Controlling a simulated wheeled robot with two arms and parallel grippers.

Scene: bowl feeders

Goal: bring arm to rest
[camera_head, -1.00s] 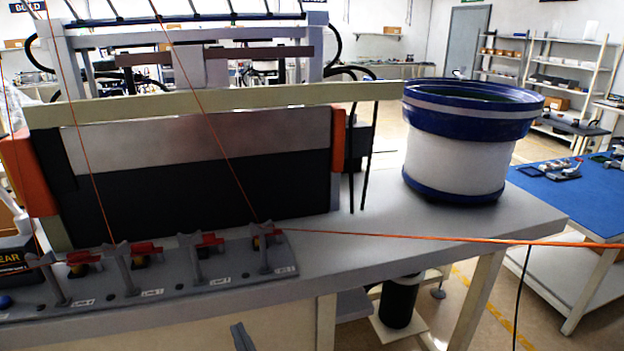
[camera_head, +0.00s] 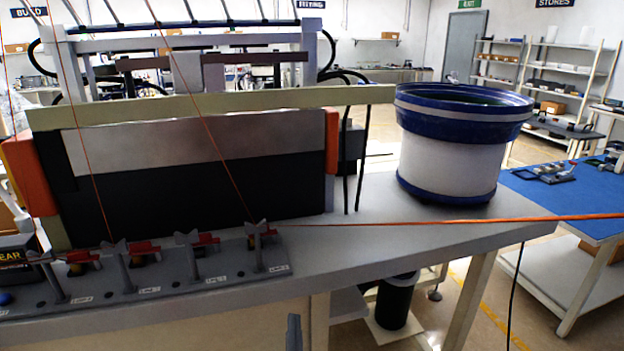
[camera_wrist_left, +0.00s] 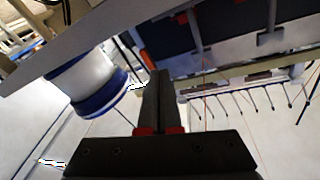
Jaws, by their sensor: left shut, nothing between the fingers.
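My left gripper shows at the bottom edge of the head view (camera_head: 294,332) as a small grey piece in front of the bench. In the left wrist view its two dark fingers (camera_wrist_left: 168,95) are together, with nothing between them. Red parts show at the finger bases. The gripper is apart from the bench and the machine. My right gripper is in neither view.
An orange cord (camera_head: 450,220) crosses in front. A blue-topped table (camera_head: 570,205) stands at right.

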